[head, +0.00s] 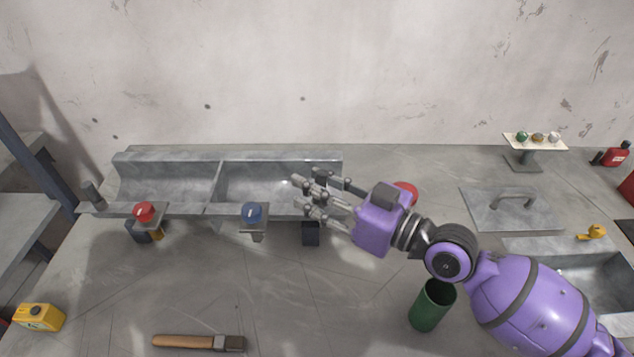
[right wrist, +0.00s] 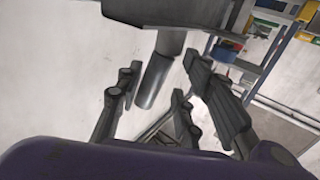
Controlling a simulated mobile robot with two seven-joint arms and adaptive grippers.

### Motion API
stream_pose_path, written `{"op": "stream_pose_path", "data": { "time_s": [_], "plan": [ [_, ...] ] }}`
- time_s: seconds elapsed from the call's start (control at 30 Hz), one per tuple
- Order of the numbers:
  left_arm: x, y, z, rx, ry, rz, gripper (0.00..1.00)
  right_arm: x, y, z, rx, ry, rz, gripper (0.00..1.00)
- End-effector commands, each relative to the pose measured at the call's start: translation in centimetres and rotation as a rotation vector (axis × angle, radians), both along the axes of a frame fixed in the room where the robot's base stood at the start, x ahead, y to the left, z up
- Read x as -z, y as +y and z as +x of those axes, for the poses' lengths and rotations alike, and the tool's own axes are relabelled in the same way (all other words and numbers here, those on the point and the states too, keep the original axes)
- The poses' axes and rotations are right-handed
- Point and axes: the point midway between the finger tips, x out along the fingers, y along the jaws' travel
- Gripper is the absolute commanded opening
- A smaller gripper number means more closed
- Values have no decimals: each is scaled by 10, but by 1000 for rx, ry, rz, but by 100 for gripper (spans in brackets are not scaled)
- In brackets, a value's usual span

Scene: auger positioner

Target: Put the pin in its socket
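My right gripper (head: 318,197) is at the right end of the grey metal trough (head: 165,180), with its fingers pointing left. In the right wrist view its fingers (right wrist: 165,100) are spread apart. A grey cylinder (right wrist: 155,80), which may be the pin, shows between them beneath a wider grey part (right wrist: 145,12). I see no clear finger contact with it. The fingers hide this spot in the head view. A dark upright peg (head: 92,194) stands at the trough's left end; I cannot tell whether it is a pin. The socket cannot be made out. My left gripper is not in view.
A red knob (head: 144,211) and a blue knob (head: 251,212) stick out along the trough's front. A green cup (head: 432,306) stands below my right arm. The middle table is clear.

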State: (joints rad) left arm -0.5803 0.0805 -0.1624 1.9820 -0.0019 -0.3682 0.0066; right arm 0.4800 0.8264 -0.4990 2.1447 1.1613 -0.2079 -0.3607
Motion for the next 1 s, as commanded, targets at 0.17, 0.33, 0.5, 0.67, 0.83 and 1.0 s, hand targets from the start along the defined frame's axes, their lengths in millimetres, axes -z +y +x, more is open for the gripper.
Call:
{"op": "stream_pose_path", "data": {
  "time_s": [0.17, 0.33, 0.5, 0.67, 0.83, 1.0],
  "plan": [
    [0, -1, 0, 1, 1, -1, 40, -4, 0, 0, 0, -6, 3, 34],
    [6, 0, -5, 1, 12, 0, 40, -2, -9, -5, 2, -6, 1, 34],
    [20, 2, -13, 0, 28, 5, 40, 1, -31, -20, 1, -3, -2, 34],
    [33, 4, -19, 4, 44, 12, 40, 1, -52, -37, -1, -3, -2, 34],
    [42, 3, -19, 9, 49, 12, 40, 0, -71, -48, 1, -5, -2, 34],
    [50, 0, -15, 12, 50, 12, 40, -1, -87, -58, 4, -7, -2, 34]
  ]
}}
